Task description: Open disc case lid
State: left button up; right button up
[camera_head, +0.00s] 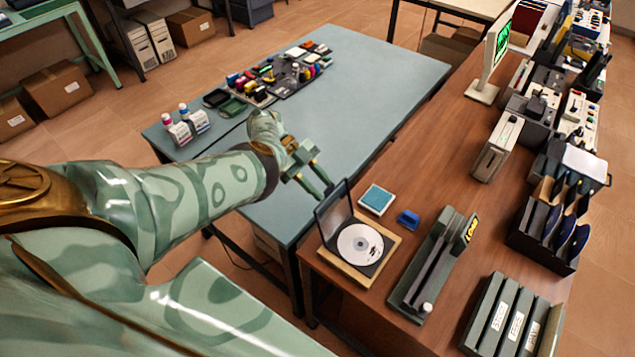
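The disc case (377,266) lies on a wooden base (350,274) near the left edge of the brown table. A white disc (360,244) sits in it. Its dark see-through lid (333,212) stands raised, roughly upright, along the left side. My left gripper (327,192) is open and empty, with a gap between its two fingers. My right gripper is not in view.
A teal square pad (376,200) and a small blue item (408,219) lie behind the case. A long dark green device (435,268) stands right of it. A beige monitor (490,62) and slotted racks (512,315) line the table. The blue-green table (375,90) has clear space.

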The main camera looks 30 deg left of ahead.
pick_arm(q)
jog(key=o, duration=0.4)
jog(key=shift+s+d+f, duration=0.1)
jog(key=shift+d+f, duration=0.1)
jog(key=shift+f, duration=0.05)
jog(key=shift+r, duration=0.1)
jog(key=shift+a+r, duration=0.15)
jog(key=shift+a, duration=0.1)
jog(key=b+v, duration=0.2)
jog(key=v, duration=0.6)
jog(key=b+v, duration=0.2)
jog(key=v, duration=0.5)
jog(key=shift+w+a+r, duration=0.2)
jog(key=shift+w+a, duration=0.05)
jog(key=shift+a, duration=0.05)
jog(key=shift+f, duration=0.1)
